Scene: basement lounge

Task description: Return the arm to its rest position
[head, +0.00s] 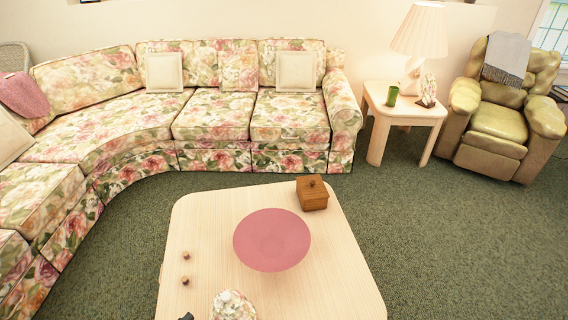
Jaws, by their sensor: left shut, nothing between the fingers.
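Only a small dark tip of my left gripper (186,316) shows at the bottom edge of the head view, over the near left part of the coffee table (215,230). It is shut and holds nothing. The rest of the gripper and its arm are cut off by the frame. My right gripper is not in view.
The pale wooden table carries a pink bowl (272,240), a brown wooden box (312,194), two small brown knobs (186,281) and a floral lidded pot (233,306) right of the gripper. A floral sofa (205,115), side table (404,112) and armchair (498,122) stand behind. Green carpet (450,240) is clear at right.

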